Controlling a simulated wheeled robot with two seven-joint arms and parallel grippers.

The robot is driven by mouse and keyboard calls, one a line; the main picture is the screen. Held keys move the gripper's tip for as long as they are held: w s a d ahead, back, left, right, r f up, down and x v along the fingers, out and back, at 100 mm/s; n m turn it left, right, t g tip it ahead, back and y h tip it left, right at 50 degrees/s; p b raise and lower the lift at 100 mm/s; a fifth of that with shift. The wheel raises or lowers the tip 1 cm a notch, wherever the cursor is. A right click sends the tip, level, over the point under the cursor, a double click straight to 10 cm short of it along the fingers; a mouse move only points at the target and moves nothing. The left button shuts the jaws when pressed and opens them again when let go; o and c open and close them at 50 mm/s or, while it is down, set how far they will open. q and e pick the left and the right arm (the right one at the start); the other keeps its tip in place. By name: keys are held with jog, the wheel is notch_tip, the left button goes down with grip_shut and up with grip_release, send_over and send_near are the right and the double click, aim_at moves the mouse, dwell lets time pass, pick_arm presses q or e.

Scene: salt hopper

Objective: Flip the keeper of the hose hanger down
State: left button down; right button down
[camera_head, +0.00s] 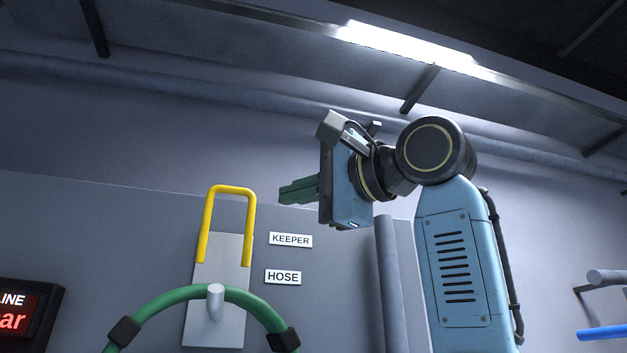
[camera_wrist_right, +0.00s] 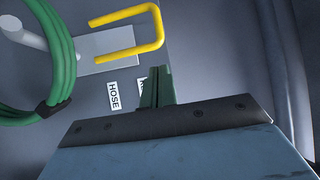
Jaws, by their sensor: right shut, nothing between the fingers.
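The keeper (camera_head: 233,190) is a yellow U-shaped bar, standing up at the top of a pale grey plate (camera_head: 233,272) on the wall panel. It also shows in the right wrist view (camera_wrist_right: 155,18). Below it a grey hanger peg (camera_head: 215,302) sticks out, and a green hose (camera_head: 175,297) with black bands hangs over it. My right gripper (camera_head: 284,192) has green fingers, is shut and empty, and points left. It is to the right of the keeper and apart from it. In the right wrist view its fingers (camera_wrist_right: 155,82) are together below the keeper. My left gripper is not in view.
White labels "KEEPER" (camera_head: 291,240) and "HOSE" (camera_head: 283,277) are right of the plate. A dark display with red letters (camera_head: 25,318) is at lower left. A grey vertical post (camera_head: 388,285) stands behind my right arm. A blue bar (camera_head: 602,333) is at far right.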

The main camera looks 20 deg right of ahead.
jog(key=p+x, duration=0.1)
jog(key=x, duration=0.4)
jog(key=shift+p, duration=0.35)
jog(key=shift+f, duration=0.1)
